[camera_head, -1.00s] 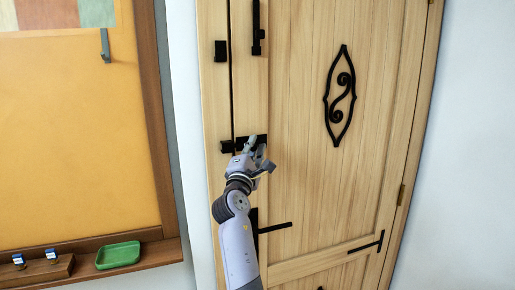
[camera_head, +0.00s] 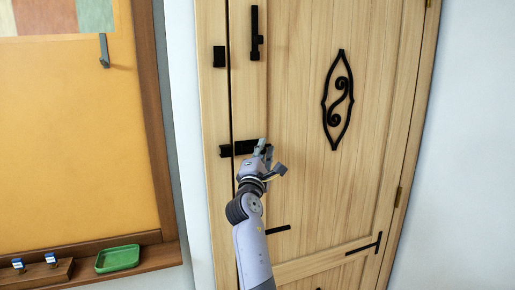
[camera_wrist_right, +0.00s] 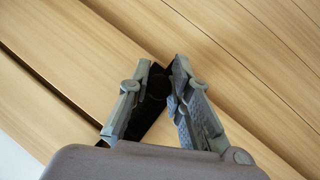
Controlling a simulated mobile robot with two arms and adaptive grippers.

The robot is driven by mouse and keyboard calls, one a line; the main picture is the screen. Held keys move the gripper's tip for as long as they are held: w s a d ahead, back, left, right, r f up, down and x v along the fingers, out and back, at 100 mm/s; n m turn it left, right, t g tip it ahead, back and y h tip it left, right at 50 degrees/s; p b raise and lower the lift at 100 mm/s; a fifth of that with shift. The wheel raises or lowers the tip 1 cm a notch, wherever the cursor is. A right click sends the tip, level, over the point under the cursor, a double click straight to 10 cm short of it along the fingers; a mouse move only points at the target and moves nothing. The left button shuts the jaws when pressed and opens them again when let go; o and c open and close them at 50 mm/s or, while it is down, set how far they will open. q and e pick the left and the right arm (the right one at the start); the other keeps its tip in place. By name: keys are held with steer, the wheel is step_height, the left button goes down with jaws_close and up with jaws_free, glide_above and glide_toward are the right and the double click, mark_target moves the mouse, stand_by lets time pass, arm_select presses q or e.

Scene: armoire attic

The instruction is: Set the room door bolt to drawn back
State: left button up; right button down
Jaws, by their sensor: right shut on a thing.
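The wooden room door (camera_head: 310,215) fills the middle of the head view and looks shut. Its black bolt (camera_head: 245,147) lies horizontally near the door's left edge, beside a black keeper (camera_head: 226,151) on the frame. The bolt's right part is partly hidden by my right gripper (camera_head: 264,152). In the right wrist view, the fingers of my right gripper (camera_wrist_right: 162,88) are closed around a black part of the bolt (camera_wrist_right: 148,122). I cannot tell whether the bolt's tip is inside the keeper. My left gripper is not in view.
Above is another black fitting, upright (camera_head: 255,32), with a black block (camera_head: 219,56) on the frame. A black lever handle (camera_head: 278,229) sits below, partly behind my arm. A scroll ornament (camera_head: 338,100) is on the door. A ledge with a green tray (camera_head: 118,258) is left.

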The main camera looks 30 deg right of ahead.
steer(key=shift+s+d+r, duration=0.1)
steer(key=shift+d+r, duration=0.1)
steer(key=shift+a, duration=0.1)
steer(key=c, duration=1.8)
jaws_free()
steer(key=shift+c, duration=0.2)
steer(key=o, duration=0.4)
steer(key=shift+d+f, duration=0.1)
steer(key=shift+d, duration=0.15)
steer(key=shift+a, duration=0.1)
steer(key=shift+s+a+f, duration=0.25)
steer(key=shift+s+a, duration=0.05)
steer(key=shift+a, duration=0.05)
steer(key=v, duration=1.1)
steer(key=shift+s+r, duration=0.1)
steer(key=shift+r, duration=0.05)
